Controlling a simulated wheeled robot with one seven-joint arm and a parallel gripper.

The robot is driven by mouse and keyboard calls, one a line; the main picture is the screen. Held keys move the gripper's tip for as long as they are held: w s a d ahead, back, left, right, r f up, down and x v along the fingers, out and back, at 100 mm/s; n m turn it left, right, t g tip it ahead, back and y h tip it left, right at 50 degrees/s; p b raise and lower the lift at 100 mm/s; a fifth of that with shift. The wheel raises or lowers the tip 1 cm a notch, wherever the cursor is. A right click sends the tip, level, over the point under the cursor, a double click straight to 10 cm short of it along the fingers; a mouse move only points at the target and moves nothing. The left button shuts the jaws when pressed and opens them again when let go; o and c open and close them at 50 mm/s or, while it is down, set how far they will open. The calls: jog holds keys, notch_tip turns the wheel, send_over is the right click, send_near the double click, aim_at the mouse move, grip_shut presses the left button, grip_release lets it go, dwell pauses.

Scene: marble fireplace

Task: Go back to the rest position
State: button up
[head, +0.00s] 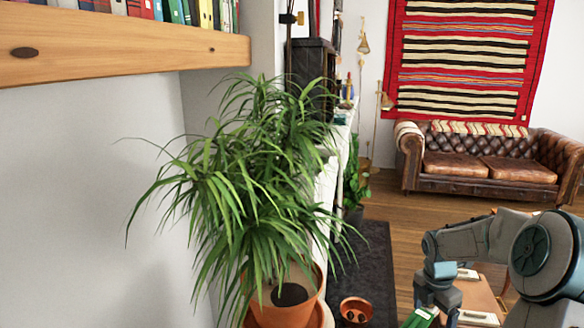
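My arm comes into the head view from the lower right corner, with its shoulder and elbow links in grey and teal. Its far end (440,280) points down near the bottom edge. A green object (422,317) lies just below the arm's end, cut off by the bottom edge. I cannot tell whether the gripper touches it. A low wooden table (478,296) shows behind and below the arm.
A large potted plant (250,185) fills the middle. A wooden shelf (110,52) with books juts out at upper left. An orange pot (356,310) is near a dark rug (372,262). A brown leather sofa (480,165) stands at the back, with open wooden floor (400,205) before it.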

jog(key=s+a+r+m+t+p, duration=0.1)
jog(key=s+a+r+m+p, duration=0.1)
jog(key=s+a+r+m, duration=0.35)
jog(key=s+a+r+m+h+p, duration=0.1)
jog(key=s+a+r+m+p, duration=0.15)
jog(key=r, duration=0.55)
jog(key=s+a+r+m+t+p, duration=0.1)
jog(key=s+a+r+m+p, duration=0.15)
jog(key=a+r, duration=0.3)
jog(key=s+a+r+m+t+y+p, duration=0.1)
jog(key=s+a+r+m+p, duration=0.1)
jog(key=s+m, duration=0.4)
jog(key=s+a+r+m+t+y+p, duration=0.1)
jog(key=s+a+r+m+p, duration=0.2)
jog(key=s+r+m, duration=0.3)
jog(key=shift+s+a+r+t, duration=0.3)
jog(key=shift+s+a+r, duration=0.25)
jog(key=shift+a, duration=0.3)
